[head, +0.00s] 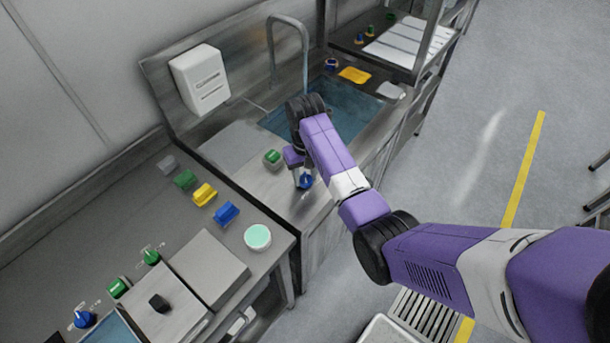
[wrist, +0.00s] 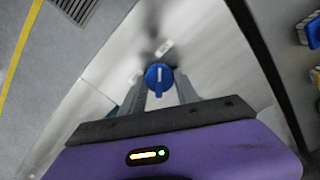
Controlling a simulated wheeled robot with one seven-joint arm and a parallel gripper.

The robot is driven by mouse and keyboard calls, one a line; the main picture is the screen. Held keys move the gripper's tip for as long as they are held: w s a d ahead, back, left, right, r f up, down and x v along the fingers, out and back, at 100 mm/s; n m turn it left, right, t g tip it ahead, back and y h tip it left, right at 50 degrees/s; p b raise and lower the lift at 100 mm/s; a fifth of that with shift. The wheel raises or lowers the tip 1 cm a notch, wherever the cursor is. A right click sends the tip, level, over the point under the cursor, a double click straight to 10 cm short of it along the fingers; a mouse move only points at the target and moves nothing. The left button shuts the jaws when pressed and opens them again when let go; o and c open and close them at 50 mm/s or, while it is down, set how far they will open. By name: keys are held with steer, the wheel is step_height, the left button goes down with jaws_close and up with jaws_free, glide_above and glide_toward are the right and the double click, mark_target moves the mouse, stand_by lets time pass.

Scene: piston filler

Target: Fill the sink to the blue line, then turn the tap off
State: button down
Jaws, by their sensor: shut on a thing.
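The sink (head: 345,112) is at the back of the counter in the head view, with bluish water in its basin. My arm hides part of it, and I cannot make out a blue line. The tap spout (head: 289,22) arches over the basin; I cannot tell whether water runs from it. A blue knob (head: 306,181) sits on the counter in front of the sink. It also shows in the wrist view (wrist: 159,78), between my fingers. My gripper (head: 300,178) points down and is shut on the blue knob.
A green knob (head: 272,158) stands close to the left of my gripper. A white dispenser (head: 200,80) hangs on the backsplash. Several coloured blocks, such as a yellow one (head: 204,194), and a round pale green button (head: 257,237) are on the nearer counter.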

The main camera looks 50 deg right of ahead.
mark_target(305, 178)
stand_by(0.3)
steer(key=c, duration=0.9)
jaws_free()
steer(key=shift+r+b, duration=0.6)
steer(key=shift+r, duration=3.35)
